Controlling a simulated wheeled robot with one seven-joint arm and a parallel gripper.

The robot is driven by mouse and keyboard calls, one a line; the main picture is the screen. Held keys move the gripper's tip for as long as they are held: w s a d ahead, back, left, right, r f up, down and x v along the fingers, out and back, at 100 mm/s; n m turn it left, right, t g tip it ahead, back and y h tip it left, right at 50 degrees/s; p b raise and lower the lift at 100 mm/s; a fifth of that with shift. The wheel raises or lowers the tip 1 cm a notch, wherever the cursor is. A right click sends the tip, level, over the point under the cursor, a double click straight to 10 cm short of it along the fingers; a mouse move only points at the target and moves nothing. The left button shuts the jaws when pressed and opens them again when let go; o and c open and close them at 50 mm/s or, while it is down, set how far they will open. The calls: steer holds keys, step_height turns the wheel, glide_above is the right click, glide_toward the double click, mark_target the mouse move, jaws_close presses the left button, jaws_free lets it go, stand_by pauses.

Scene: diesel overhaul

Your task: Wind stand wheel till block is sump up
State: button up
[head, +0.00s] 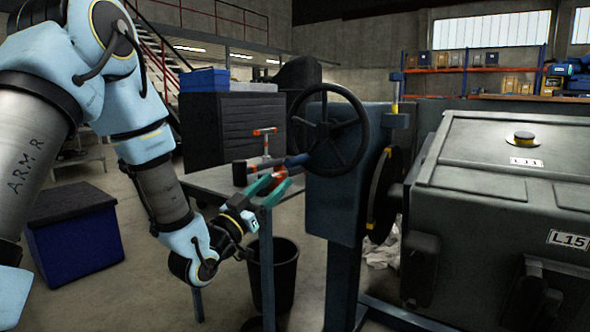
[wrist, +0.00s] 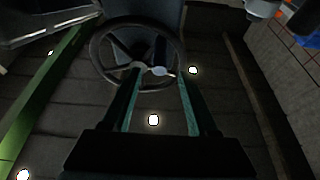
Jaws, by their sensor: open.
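The dark spoked stand wheel (head: 328,129) is mounted on the side of the blue-grey stand (head: 334,208). The large grey engine block (head: 501,205) hangs on the stand's other side, with a flat cover and a yellow-ringed cap on top. My gripper (head: 273,190) is open and empty, left of and below the wheel and apart from it in the head view. In the wrist view the wheel (wrist: 137,54) lies beyond the fingertips of my gripper (wrist: 157,76), its lower rim and hub showing between and around the fingers.
A grey worktable (head: 222,181) with orange and dark tools stands behind my gripper. A black bin (head: 277,273) is below it on the floor. A blue box (head: 75,236) sits at the left. Shelves (head: 472,72) stand at the back right.

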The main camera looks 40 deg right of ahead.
mark_target(295, 162)
steer(key=x, duration=0.9)
steer(key=shift+w+d, duration=0.1)
steer(key=shift+d, duration=0.1)
jaws_close()
stand_by(1.1)
